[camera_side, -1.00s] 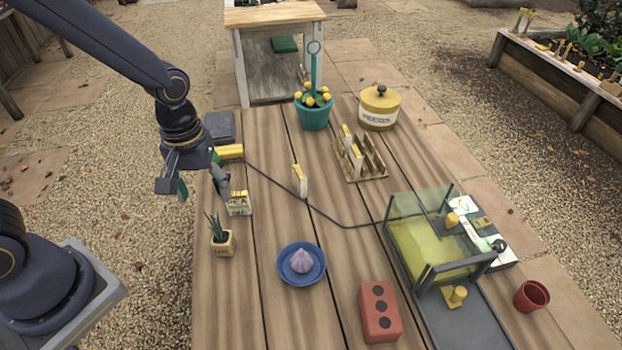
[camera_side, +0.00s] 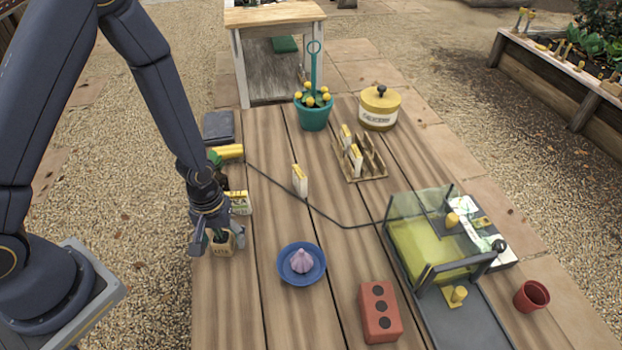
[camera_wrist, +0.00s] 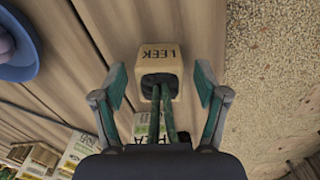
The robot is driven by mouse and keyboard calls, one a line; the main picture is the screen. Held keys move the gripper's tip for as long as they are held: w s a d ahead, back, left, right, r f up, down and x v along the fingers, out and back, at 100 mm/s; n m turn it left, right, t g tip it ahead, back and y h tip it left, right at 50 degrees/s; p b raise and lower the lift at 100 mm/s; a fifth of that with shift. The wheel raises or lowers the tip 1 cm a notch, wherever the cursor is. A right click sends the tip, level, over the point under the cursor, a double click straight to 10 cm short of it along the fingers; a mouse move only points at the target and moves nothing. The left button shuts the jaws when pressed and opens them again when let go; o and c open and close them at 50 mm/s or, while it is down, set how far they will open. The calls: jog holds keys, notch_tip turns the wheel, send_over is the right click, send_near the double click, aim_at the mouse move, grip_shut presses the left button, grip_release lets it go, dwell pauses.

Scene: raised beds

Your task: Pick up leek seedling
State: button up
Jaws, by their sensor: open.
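The leek seedling stands in a small tan pot marked LEEK at the near left of the table. In the side view the pot (camera_side: 222,249) shows below my gripper (camera_side: 218,243), which hides most of the green leaves. In the wrist view the pot (camera_wrist: 160,62) is at the top middle, and the green stems (camera_wrist: 157,118) run down toward my palm. My gripper (camera_wrist: 160,88) is open, with one teal-padded finger on each side of the seedling and pot. Gaps show between the fingers and the pot.
A seed packet (camera_side: 240,203) stands just behind the pot. A blue plate (camera_side: 318,272) with a purple bulb (camera_side: 302,260) lies to the right. A brick (camera_side: 380,312) and a glass-sided box (camera_side: 432,240) are farther right. A seed packet (camera_side: 299,180) stands mid-table.

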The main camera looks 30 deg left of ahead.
jog(key=shift+f, duration=0.25)
jog(key=c, duration=1.2)
